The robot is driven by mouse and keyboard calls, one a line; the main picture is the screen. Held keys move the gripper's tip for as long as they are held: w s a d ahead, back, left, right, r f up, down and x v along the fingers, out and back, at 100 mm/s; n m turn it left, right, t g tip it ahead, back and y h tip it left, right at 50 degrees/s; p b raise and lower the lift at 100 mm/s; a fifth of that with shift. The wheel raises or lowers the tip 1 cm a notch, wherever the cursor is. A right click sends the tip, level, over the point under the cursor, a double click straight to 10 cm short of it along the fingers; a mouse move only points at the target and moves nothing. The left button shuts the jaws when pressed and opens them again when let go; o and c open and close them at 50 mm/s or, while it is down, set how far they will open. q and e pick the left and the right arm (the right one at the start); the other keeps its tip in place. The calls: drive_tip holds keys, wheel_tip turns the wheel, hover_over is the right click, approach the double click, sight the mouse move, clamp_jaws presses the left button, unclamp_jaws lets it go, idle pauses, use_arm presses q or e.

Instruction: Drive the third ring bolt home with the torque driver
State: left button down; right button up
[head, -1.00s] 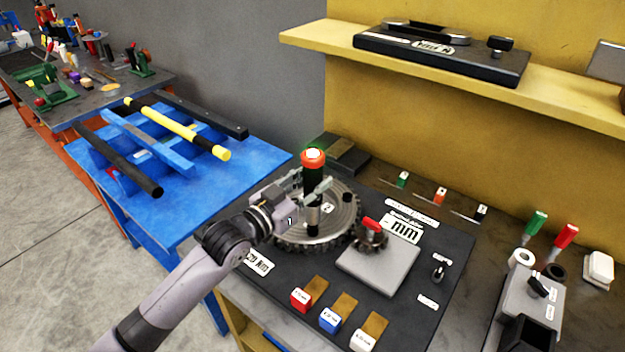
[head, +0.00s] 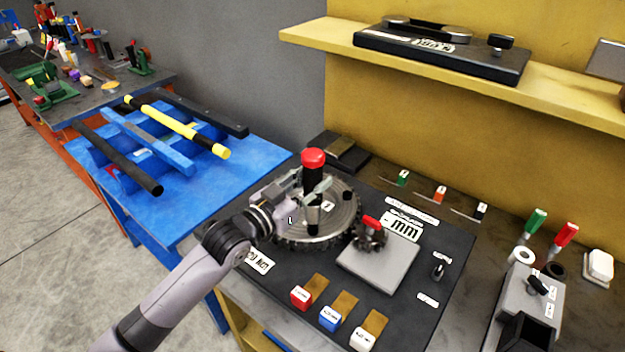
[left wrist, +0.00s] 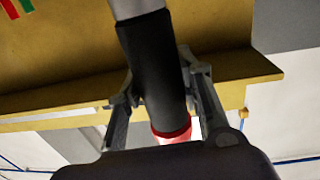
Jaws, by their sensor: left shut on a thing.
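The torque driver (head: 312,174) has a black handle and a red cap. It stands upright over the round toothed ring gear (head: 290,242) on the dark board. My left gripper (head: 314,190) is shut around the driver's handle. The left wrist view shows the black handle (left wrist: 155,70) between my two fingers (left wrist: 160,95), with the red band at its lower end. A dark bolt head (head: 348,196) shows on the right of the gear's face. The driver's tip and the bolt under it are hard to make out. My right gripper is out of view.
Red, blue and white labelled blocks (head: 330,319) line the board's front. A yellow shelf (head: 560,98) overhangs behind. A blue rack with bars (head: 215,190) stands left.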

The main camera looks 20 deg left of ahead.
use_arm(q)
drive_tip(key=shift+s+f, duration=0.1)
drive_tip(key=shift+f, duration=0.45)
idle(0.9)
drive_tip(key=shift+r, duration=0.1)
